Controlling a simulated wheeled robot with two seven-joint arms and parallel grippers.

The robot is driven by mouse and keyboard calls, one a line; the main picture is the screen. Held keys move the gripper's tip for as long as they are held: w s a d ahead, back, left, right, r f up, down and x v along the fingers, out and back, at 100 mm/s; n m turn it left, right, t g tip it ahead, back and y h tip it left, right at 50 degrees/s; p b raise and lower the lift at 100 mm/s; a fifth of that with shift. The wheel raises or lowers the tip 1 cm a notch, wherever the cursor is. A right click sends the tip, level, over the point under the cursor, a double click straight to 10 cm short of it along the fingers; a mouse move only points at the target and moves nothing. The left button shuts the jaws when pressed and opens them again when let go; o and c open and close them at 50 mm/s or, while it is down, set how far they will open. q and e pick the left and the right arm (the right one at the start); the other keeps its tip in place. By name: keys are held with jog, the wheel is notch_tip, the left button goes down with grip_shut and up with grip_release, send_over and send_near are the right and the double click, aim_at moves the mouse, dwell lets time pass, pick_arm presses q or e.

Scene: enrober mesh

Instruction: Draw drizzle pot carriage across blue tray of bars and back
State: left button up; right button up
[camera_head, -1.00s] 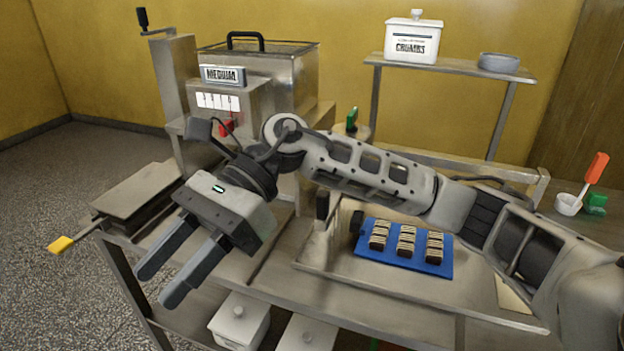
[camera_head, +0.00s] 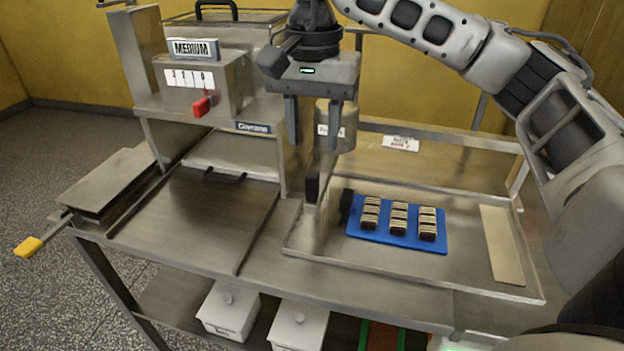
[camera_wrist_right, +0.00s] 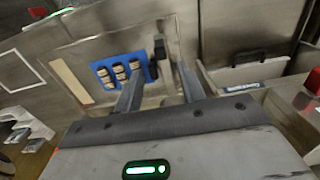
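The blue tray (camera_head: 384,224) lies flat on the steel bench with several dark, pale-striped bars in rows; it also shows in the right wrist view (camera_wrist_right: 101,66). A metal pot (camera_head: 349,126) with a partly hidden label stands behind and left of the tray, partly covered by my right gripper. My right gripper (camera_head: 312,146) is open and empty, fingers pointing down, in front of the pot in the picture. Contact with the pot cannot be told. Black blocks (camera_head: 312,188) and (camera_head: 346,203) stand near the tray's left end. My left gripper is not in view.
A steel machine with a MEDIUM sign (camera_head: 193,48) and red knob (camera_head: 201,107) stands left. A yellow-handled lever (camera_head: 28,247) sticks out at far left. A beige strip (camera_head: 502,245) lies right of the tray. White lidded bins (camera_head: 230,310) sit below.

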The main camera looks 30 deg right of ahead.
aim_at(312, 174)
notch_tip(312, 174, down, 9)
jog(key=shift+r+p, duration=0.2)
jog(key=shift+p, duration=0.2)
grip_shut()
